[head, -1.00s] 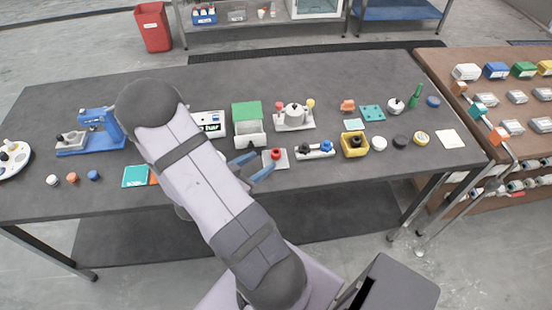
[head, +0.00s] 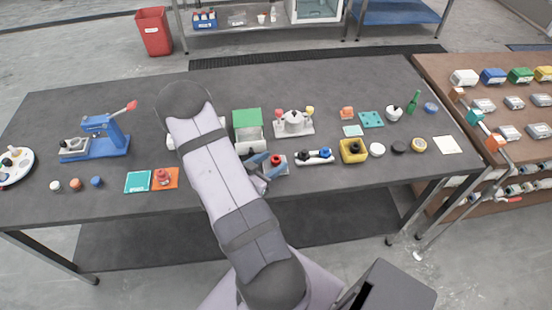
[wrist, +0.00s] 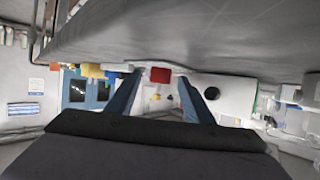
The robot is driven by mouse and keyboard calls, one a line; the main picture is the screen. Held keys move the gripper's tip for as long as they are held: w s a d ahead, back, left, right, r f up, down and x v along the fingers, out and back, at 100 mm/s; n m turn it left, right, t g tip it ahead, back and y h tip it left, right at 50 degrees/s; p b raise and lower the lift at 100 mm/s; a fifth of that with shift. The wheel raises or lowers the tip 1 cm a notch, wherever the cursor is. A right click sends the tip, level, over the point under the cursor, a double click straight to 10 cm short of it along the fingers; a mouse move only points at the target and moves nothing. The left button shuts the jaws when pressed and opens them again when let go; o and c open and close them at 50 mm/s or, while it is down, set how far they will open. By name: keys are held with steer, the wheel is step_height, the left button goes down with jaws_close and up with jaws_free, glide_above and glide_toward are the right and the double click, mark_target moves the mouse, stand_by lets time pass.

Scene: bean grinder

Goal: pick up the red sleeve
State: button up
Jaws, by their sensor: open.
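The red sleeve (head: 276,160) is a small red ring-like piece on a pale square plate near the front edge of the dark table, in the head view. It also shows in the wrist view as a red block (wrist: 160,75), between and beyond the two fingers. My gripper (head: 266,166) has blue fingers, spread apart, right beside the sleeve on its left. In the wrist view my gripper (wrist: 162,82) is open, with nothing held. Whether the fingertips reach around the sleeve or stop just short, I cannot tell.
A green-topped white box (head: 248,122) stands behind my gripper. The blue press (head: 100,138) is at left.

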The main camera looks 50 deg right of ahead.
steer(key=shift+d+f, duration=0.15)
steer(key=shift+d, duration=0.15)
steer(key=c, duration=1.1)
steer(key=shift+r, duration=5.05)
